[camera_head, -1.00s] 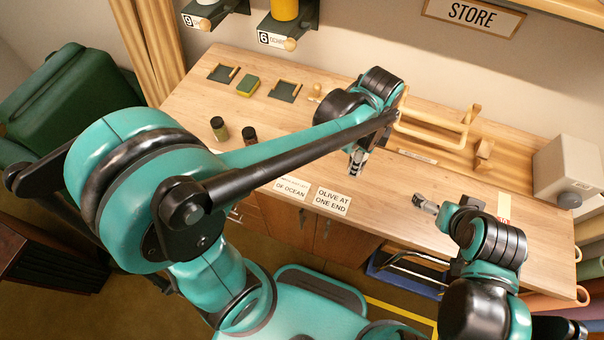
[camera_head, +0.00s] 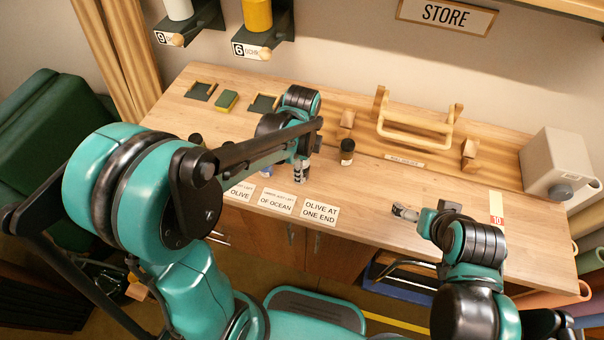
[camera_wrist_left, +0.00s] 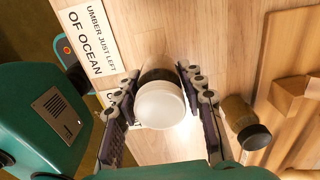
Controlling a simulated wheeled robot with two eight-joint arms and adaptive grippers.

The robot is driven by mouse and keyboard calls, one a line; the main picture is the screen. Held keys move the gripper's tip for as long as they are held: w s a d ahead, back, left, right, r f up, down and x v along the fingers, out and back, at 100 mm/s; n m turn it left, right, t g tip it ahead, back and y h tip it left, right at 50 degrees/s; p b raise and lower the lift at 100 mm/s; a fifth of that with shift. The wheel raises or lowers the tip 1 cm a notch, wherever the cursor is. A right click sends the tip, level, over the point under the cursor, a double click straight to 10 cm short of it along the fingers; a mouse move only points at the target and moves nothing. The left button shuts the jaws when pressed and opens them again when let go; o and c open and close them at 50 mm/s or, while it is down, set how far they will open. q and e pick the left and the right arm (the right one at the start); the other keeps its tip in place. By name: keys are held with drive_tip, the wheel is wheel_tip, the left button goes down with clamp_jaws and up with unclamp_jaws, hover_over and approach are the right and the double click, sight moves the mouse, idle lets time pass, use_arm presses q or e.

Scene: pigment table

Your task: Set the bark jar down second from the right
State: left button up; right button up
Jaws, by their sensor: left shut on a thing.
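My left gripper (camera_head: 300,174) is low over the front middle of the table. In the left wrist view its fingers (camera_wrist_left: 160,100) are shut on a jar with a round white top (camera_wrist_left: 160,104) and a dark band below it. I cannot read a label on it, so I cannot tell its pigment. A dark-lidded jar with an olive-brown body (camera_head: 347,150) stands to the right of the gripper; it also shows in the left wrist view (camera_wrist_left: 240,115). Another dark-lidded jar (camera_head: 195,139) is partly hidden behind my left arm. My right gripper (camera_head: 405,212) hangs over the right front.
A wooden rack (camera_head: 415,130) and a grey box (camera_head: 555,165) stand at the back right. The table right of the olive-brown jar is mostly clear.

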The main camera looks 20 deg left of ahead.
use_arm(q)
wheel_tip(320, 180, down, 2)
drive_tip(key=shift+f, duration=0.2)
drive_tip(key=shift+f+b, duration=0.15)
drive_tip(key=shift+b, duration=0.25)
drive_tip(key=o, duration=1.2)
drive_tip(key=shift+o, duration=0.2)
